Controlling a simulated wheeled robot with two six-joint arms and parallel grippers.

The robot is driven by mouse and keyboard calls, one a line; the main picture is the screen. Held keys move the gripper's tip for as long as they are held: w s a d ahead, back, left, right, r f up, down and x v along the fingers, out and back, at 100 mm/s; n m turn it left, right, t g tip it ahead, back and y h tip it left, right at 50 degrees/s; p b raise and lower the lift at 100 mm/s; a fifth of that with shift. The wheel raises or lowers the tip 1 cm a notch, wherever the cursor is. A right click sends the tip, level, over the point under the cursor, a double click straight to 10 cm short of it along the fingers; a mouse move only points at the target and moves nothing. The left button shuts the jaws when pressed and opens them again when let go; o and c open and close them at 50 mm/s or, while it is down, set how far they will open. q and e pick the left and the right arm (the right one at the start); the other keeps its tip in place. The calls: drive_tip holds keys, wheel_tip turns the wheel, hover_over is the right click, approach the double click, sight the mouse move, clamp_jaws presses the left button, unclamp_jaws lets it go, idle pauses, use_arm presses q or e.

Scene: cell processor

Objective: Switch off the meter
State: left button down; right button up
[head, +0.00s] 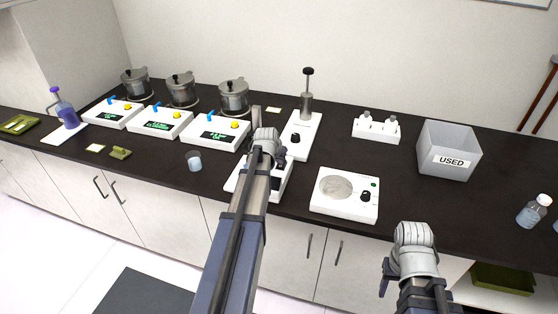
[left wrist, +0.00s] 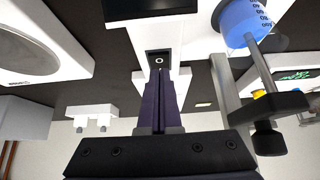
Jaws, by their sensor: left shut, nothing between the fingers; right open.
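The meter (head: 273,187) is a white box on the dark counter, mostly hidden behind my left arm in the head view. In the left wrist view its white body (left wrist: 190,55) has a dark screen, and a small dark square switch panel (left wrist: 158,56) with a light ring faces me. My left gripper (left wrist: 159,75) is shut and empty, its fingertips close in front of that panel; I cannot tell whether they touch it. In the head view its fingers are hidden behind my wrist. My right gripper (head: 386,278) is at the lower right, apart from everything, its fingers barely visible.
A stirrer plate (head: 345,205) stands right of the meter, with a grey USED bin (head: 447,160) behind it. A tall-handled device (head: 303,130) stands behind the meter. A beaker (head: 194,161) is at its left.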

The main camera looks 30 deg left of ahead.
use_arm(q)
drive_tip(key=shift+r+p, duration=0.45)
drive_tip(key=shift+p, duration=0.1)
drive_tip(key=p+v, duration=1)
drive_tip(key=v, duration=0.2)
drive_tip(key=shift+s, duration=0.3)
drive_tip(key=shift+d, duration=0.1)
